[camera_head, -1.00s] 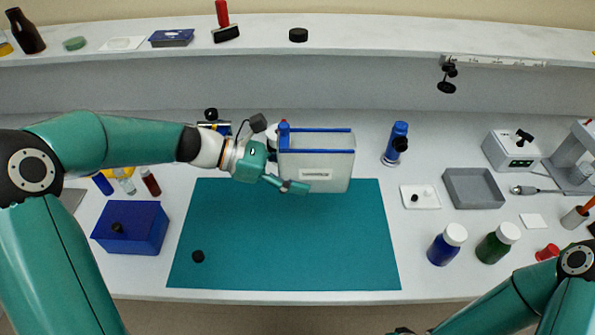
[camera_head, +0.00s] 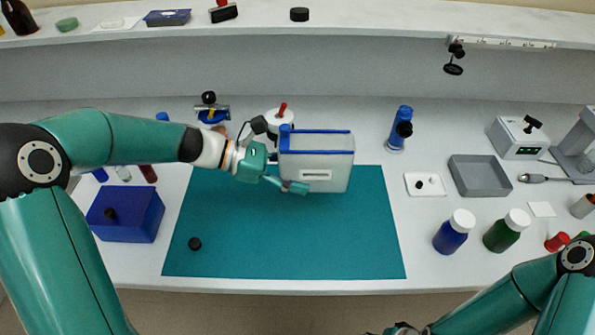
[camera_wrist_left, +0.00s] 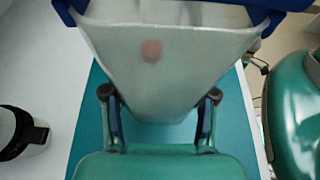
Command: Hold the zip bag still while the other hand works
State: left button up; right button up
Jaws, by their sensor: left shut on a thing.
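The zip bag (camera_head: 330,172) is pale and translucent, with blue strips along its top and a white label on its front. It is upright over the far part of the teal mat (camera_head: 290,240); I cannot tell if its bottom touches the mat. My left gripper (camera_head: 290,186) is shut on the bag's left end. In the left wrist view the bag (camera_wrist_left: 165,75) lies between the two fingers (camera_wrist_left: 160,125) and shows a reddish spot. My right gripper (camera_head: 398,329) is barely in view at the bottom edge, and its jaws are hidden.
A blue box (camera_head: 125,222) and a small black knob (camera_head: 195,244) are at left. A white jar (camera_head: 279,120) stands just behind the bag. Blue (camera_head: 452,236) and green (camera_head: 505,235) bottles and a grey tray (camera_head: 480,176) are at right. The mat's front is mostly clear.

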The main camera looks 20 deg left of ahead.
pick_arm(q)
jog(key=b, duration=0.4)
send_over(296, 208)
jog(key=shift+d+f, duration=0.1)
jog(key=shift+f, duration=3.15)
jog(key=shift+f+b, duration=1.2)
jog(key=shift+f, duration=0.35)
jog(key=o, duration=1.2)
jog(key=shift+o, duration=0.2)
jog(key=shift+r, duration=0.1)
